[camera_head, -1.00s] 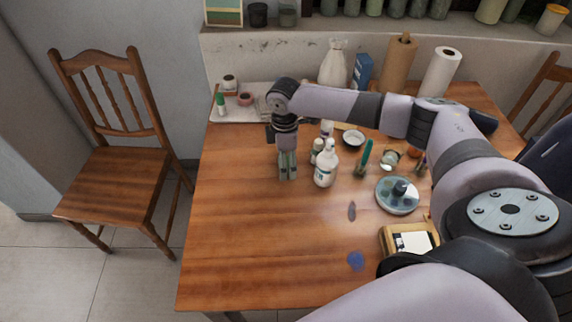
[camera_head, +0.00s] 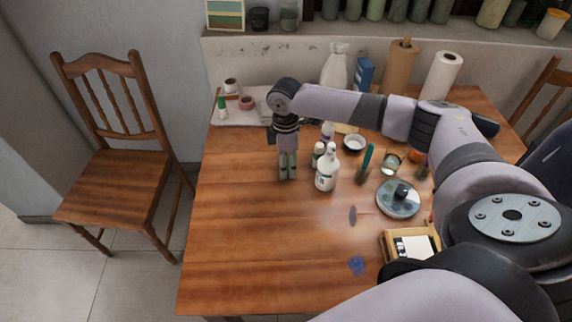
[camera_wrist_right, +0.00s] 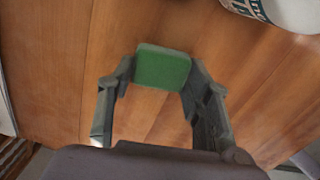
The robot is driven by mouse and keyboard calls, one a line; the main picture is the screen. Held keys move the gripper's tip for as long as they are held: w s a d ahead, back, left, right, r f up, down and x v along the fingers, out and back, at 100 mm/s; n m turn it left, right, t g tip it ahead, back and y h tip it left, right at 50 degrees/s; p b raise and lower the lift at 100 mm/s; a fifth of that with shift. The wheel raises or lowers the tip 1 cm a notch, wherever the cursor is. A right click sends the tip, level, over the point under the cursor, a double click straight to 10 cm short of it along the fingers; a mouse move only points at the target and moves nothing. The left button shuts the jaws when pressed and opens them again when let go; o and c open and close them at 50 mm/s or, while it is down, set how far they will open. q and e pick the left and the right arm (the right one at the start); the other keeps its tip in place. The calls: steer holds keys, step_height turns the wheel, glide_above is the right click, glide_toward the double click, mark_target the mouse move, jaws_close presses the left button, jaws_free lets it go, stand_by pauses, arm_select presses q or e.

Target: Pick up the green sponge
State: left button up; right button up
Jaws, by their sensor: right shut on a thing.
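The green sponge (camera_wrist_right: 162,67) is in the right wrist view, between the two fingertips of my right gripper (camera_wrist_right: 160,75). The fingers press on its left and right sides, so the gripper is shut on it. The wooden table top lies behind the sponge; I cannot tell whether the sponge still touches it. In the head view my right gripper (camera_head: 288,171) points down at the table, left of the white bottle. The sponge is mostly hidden there by the fingers. My left gripper is not in view.
A white pump bottle (camera_head: 327,172) stands close to the right of the gripper. A round dish (camera_head: 398,207), a small white bowl (camera_head: 354,141) and a wooden box (camera_head: 388,244) are further right. The table's left and front parts (camera_head: 240,240) are clear.

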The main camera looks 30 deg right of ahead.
step_height(320, 180, up, 19)
stand_by(0.4)
steer(key=shift+o, duration=1.3)
steer(key=c, duration=0.4)
steer(key=shift+c, duration=0.2)
